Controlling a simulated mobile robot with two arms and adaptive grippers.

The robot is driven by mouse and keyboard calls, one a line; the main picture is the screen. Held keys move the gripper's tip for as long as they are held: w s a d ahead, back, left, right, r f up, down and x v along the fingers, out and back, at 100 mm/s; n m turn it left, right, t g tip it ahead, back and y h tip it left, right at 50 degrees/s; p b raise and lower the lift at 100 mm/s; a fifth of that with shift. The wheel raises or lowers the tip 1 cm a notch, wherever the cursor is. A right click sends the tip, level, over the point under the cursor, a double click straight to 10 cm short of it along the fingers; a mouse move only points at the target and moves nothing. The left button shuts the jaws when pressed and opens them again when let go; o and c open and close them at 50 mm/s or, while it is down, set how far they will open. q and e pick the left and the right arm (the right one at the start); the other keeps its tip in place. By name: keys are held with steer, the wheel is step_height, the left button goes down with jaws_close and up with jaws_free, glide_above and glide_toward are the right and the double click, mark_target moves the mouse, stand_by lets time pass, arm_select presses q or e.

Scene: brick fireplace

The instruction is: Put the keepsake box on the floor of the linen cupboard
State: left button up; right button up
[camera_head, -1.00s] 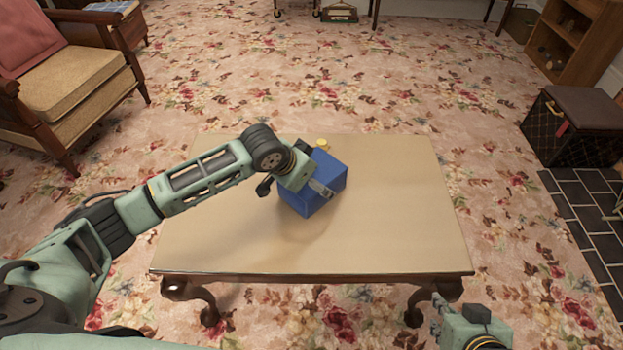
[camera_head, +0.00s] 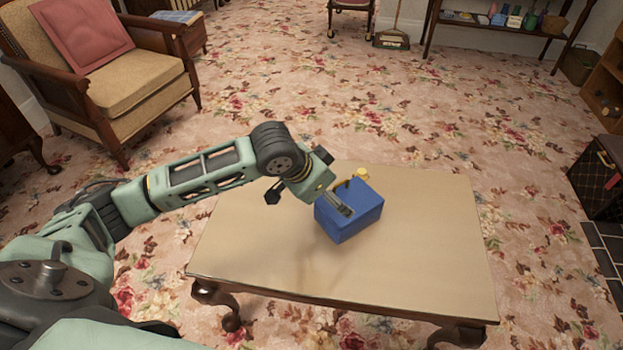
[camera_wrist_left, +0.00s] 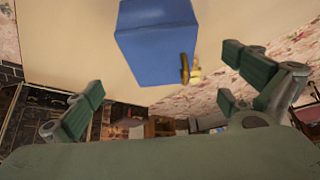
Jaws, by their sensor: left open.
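The blue keepsake box (camera_head: 352,219) stands on the tan tabletop (camera_head: 270,240), with a small yellow or gold part at its back. My left gripper (camera_head: 344,196) reaches in from the left and overlaps the box's near left top in the head view. In the left wrist view the box (camera_wrist_left: 160,45) lies beyond the spread fingers (camera_wrist_left: 165,75), apart from them, and its gold fitting (camera_wrist_left: 187,68) faces my gripper. My left gripper is open and empty. My right gripper is out of view. I cannot make out the linen cupboard.
A wooden armchair (camera_head: 140,75) with a pink cushion stands at the left. A dark hamper-like box (camera_head: 598,182) is at the right edge, and a low shelf (camera_head: 480,22) with small items is at the back. Flowered carpet around the table is mostly clear.

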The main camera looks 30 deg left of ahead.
arm_select(q)
steer(key=s+d+f, duration=0.2)
steer(key=s, duration=0.2)
steer(key=s+d+f, duration=0.2)
steer(key=s+f, duration=0.1)
steer(key=s, duration=0.1)
steer(key=s+d+f, duration=0.2)
steer(key=s+d, duration=0.1)
steer(key=shift+s+d+f, duration=0.1)
steer(key=shift+s+f, duration=0.05)
steer(key=shift+s, duration=0.25)
steer(key=s+a+f+n+g+y, duration=0.1)
steer(key=s+a+f+n, duration=0.1)
steer(key=s+a, duration=0.2)
steer(key=s+a+f+n+g+y, duration=0.1)
steer(key=s+a, duration=0.3)
steer(key=s, duration=0.6)
steer(key=shift+s+a+f+n+y, duration=0.2)
steer(key=shift+s+f+n+y, duration=0.25)
steer(key=shift+f, duration=0.45)
